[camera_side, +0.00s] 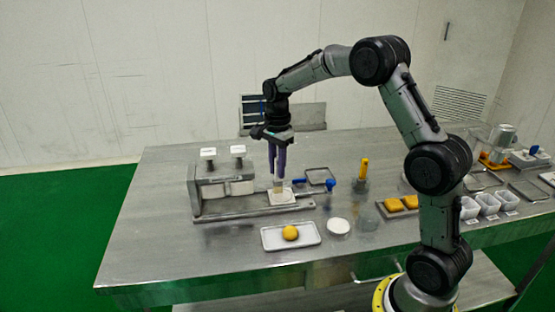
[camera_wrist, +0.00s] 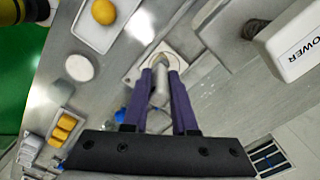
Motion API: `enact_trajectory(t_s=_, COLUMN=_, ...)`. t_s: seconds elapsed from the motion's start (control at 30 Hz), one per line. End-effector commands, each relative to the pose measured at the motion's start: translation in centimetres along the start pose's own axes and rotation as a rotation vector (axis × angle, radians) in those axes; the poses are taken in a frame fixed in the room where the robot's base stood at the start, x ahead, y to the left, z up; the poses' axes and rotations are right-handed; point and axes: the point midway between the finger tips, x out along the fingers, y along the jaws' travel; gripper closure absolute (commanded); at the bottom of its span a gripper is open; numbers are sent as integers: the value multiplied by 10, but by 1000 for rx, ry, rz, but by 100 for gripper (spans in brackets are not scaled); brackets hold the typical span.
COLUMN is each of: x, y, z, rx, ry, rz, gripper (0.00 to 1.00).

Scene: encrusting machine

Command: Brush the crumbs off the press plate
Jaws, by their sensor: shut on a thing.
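The press plate (camera_side: 285,200) is a small pale square on the press's metal base, with a round outline on it; it also shows in the wrist view (camera_wrist: 134,75). My gripper (camera_side: 277,178) points straight down over it, and its purple fingers (camera_wrist: 161,68) are shut on a small pale brush (camera_side: 278,187). The brush's lower end is at the plate; I cannot tell whether it touches. The fingers partly hide the brush and plate in the wrist view. Crumbs are too small to make out.
The press body (camera_side: 222,186) with white-topped posts stands left of the plate. A blue-knobbed lever (camera_side: 330,183) is at right. A white tray (camera_side: 270,243) with an orange ball, a white disc (camera_side: 338,226) and an orange-handled tool (camera_side: 364,168) stand nearby. The table's left end is clear.

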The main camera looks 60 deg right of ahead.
Motion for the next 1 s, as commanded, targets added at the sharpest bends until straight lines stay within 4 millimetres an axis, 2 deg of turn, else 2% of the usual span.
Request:
enact_trajectory(t_s=0.33, x=36, y=-1, z=-1, rx=1, ry=0, rz=2, gripper=100)
enact_trajectory(t_s=0.9, x=36, y=-43, z=-32, rx=0, ry=0, rz=1, gripper=100)
enact_trajectory(t_s=1.0, x=36, y=-33, z=-24, rx=-1, ry=0, rz=1, gripper=100)
